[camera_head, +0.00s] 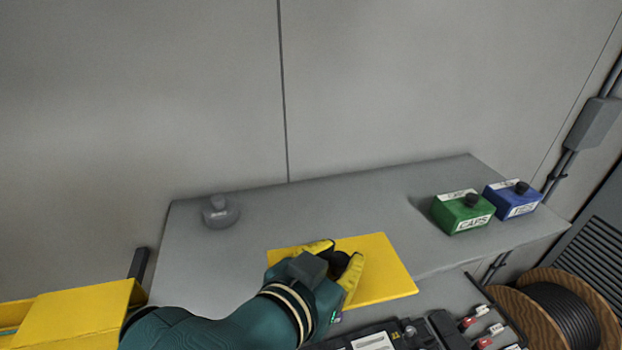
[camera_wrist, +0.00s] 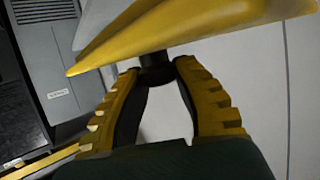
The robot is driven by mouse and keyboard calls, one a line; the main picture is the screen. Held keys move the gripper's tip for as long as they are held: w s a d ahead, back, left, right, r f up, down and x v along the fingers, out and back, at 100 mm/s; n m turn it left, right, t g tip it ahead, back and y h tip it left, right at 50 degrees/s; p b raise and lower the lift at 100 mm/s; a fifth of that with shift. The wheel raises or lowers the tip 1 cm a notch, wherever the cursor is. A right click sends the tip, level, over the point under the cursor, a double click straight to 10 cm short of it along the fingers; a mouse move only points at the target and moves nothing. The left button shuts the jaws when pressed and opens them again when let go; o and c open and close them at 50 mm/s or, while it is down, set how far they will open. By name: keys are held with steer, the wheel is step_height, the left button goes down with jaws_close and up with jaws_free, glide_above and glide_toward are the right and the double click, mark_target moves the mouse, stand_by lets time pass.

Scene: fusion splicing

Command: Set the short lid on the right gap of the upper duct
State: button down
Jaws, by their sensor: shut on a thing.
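The lid (camera_head: 385,275) is a flat yellow plate with a black knob. In the head view it is in front of the grey shelf's front part; its height above the shelf is hard to judge. My gripper (camera_head: 338,262) is shut on the knob, and its yellow fingers partly cover it. In the wrist view the lid (camera_wrist: 200,38) spans the top, with the black knob (camera_wrist: 157,75) between the fingertips of my gripper (camera_wrist: 157,68). A yellow duct (camera_head: 75,312) shows at the lower left of the head view, cut off by the frame. Its right gap is not clearly visible.
The grey shelf (camera_head: 350,205) carries a round grey knobbed piece (camera_head: 220,211), a green CAPS box (camera_head: 462,212) and a blue box (camera_head: 512,198). A cable spool (camera_head: 565,315) and a dark device (camera_head: 375,340) are below. The shelf's middle is clear.

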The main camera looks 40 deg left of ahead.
steer(key=s+d+f, duration=0.1)
steer(key=d+f, duration=0.7)
steer(key=f, duration=0.5)
steer(key=s+d+f+m+h, duration=0.1)
steer(key=s+d+f, duration=0.1)
steer(key=d+f, duration=0.6)
steer(key=s+d+f+h, duration=0.1)
steer(key=d+f, duration=0.8)
steer(key=f, duration=0.9)
steer(key=shift+s+f+m, duration=0.15)
steer(key=shift+f+m, duration=0.2)
steer(key=shift+m, duration=0.05)
